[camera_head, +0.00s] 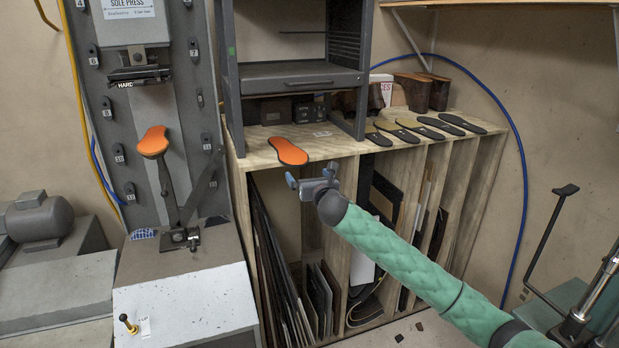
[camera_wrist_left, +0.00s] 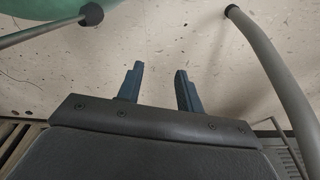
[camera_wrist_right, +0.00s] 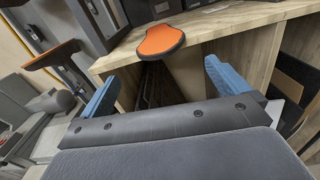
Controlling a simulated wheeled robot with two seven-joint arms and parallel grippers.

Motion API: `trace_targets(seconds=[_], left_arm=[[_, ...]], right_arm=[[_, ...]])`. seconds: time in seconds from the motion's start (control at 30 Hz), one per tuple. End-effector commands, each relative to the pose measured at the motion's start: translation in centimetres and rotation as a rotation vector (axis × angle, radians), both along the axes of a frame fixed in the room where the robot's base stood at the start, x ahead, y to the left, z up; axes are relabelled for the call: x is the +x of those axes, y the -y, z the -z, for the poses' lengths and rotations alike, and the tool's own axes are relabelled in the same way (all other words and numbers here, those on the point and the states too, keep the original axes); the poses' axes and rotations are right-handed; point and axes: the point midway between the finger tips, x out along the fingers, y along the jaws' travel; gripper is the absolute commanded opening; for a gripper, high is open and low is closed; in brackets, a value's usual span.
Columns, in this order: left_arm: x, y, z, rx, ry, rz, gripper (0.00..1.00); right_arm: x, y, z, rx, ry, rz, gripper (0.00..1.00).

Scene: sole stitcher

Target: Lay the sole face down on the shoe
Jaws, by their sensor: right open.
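An orange sole with a dark edge (camera_head: 288,151) lies flat at the front edge of the wooden bench; it also shows in the right wrist view (camera_wrist_right: 161,40). The shoe (camera_head: 154,142), its upturned face orange, sits on the press's post; its orange face shows at the left of the right wrist view (camera_wrist_right: 52,55). My right gripper (camera_head: 311,174) is open and empty, in front of the bench edge, just short of the sole. My left gripper (camera_wrist_left: 159,70) is open and empty above the speckled floor, outside the head view.
The grey sole press (camera_head: 135,30) stands at the left. Several dark soles (camera_head: 430,124) lie along the bench at the right. A grey metal rack (camera_head: 300,77) rises behind the orange sole. Sheets stand in slots under the bench top (camera_head: 345,143). A motor (camera_head: 40,218) sits far left.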

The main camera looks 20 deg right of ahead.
Motion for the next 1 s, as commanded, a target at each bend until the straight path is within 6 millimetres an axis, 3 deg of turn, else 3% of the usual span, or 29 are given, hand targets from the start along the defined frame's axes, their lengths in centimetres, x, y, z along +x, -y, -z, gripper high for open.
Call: trace_targets(seconds=[0.33,0.83,1.0], left_arm=[[0.3,0.3,-0.5,-0.003,-0.005,-0.002,0.36],[1.4,1.5,-4.0,-0.014,-0.026,-0.009,0.36],[1.2,1.2,-3.5,-0.01,-0.024,-0.008,0.36]], right_arm=[[0.9,0.0,0.1,-0.078,0.003,0.001,1.0],[5.2,-0.2,0.2,-0.075,0.002,0.001,1.0],[6.6,-0.2,-0.1,-0.077,0.002,0.002,1.0]])
